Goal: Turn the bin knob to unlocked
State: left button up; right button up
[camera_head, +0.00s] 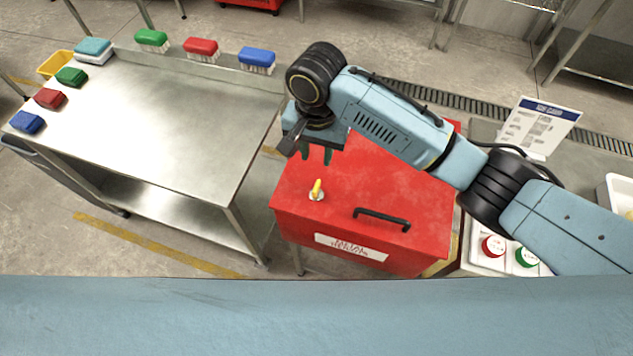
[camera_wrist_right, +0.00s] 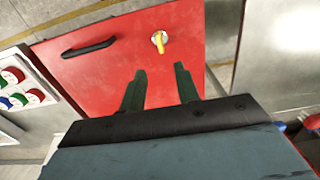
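The red bin (camera_head: 350,215) stands in the middle, with a black handle (camera_head: 382,219) and a white label on its front edge. The bin knob (camera_head: 317,190) is yellow on a pale round base, left of the handle. It also shows in the right wrist view (camera_wrist_right: 159,41). My right gripper (camera_head: 316,156) is over the bin's far left part, a little beyond the knob and apart from it. In the right wrist view, its two dark fingers (camera_wrist_right: 160,80) are spread with nothing between them. My left gripper is not in view.
A steel table (camera_head: 170,110) stands left, with colored brushes along its edges and a yellow container (camera_head: 55,63) at its far corner. Red and green buttons (camera_head: 493,246) and a printed sign (camera_head: 540,125) are to the right of the bin.

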aim_at(316, 186)
notch_tip(316, 186, down, 13)
jog(key=shift+f+b, duration=0.1)
jog(key=shift+b, duration=0.6)
grip_shut()
